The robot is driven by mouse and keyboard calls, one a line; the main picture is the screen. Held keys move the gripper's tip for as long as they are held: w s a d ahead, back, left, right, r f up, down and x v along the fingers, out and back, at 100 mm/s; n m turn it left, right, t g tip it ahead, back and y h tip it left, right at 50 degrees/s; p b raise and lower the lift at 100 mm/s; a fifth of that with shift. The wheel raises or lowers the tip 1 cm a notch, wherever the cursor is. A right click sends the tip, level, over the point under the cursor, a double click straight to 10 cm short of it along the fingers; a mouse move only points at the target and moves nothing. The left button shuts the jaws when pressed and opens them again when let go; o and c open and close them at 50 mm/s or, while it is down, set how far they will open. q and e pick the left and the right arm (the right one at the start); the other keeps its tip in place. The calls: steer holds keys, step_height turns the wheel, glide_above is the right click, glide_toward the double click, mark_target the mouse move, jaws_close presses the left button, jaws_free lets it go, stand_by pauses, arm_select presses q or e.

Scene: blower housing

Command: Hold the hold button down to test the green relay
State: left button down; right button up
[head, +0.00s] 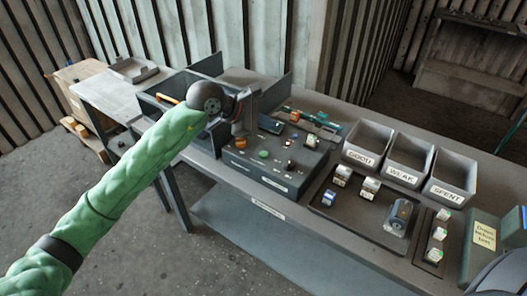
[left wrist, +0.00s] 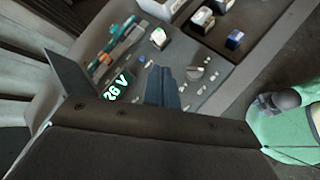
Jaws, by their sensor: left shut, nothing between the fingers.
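The test box (head: 285,172) is a dark panel with small knobs and buttons, including a green one (head: 263,154) and an orange one (head: 240,143). I cannot read which is the hold button. My left gripper (head: 243,124) is over the box's left rear part, its fingers shut and empty. In the left wrist view the fingers (left wrist: 163,75) point at the panel, beside a lit display (left wrist: 117,88) reading 26 V. Contact with a button cannot be told. A pale block (left wrist: 159,38) stands on the panel; whether it is the green relay is unclear. My right gripper is out of view.
Bins marked GOOD (head: 366,143), WEAK (head: 407,161) and SPENT (head: 450,178) stand right of the box. A deep dark tray (head: 165,92) is behind my left arm.

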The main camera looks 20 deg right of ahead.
mark_target(260, 155)
arm_select(q)
steer(key=shift+w+a+f+t+y, duration=0.1)
steer(key=shift+w+a+t+y, duration=0.4)
steer(key=shift+w+a+y, duration=0.5)
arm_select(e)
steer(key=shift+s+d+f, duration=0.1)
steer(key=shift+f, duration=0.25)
arm_select(q)
steer(key=shift+w+d+f, duration=0.1)
steer(key=shift+d+f, duration=0.05)
steer(key=shift+d, duration=0.05)
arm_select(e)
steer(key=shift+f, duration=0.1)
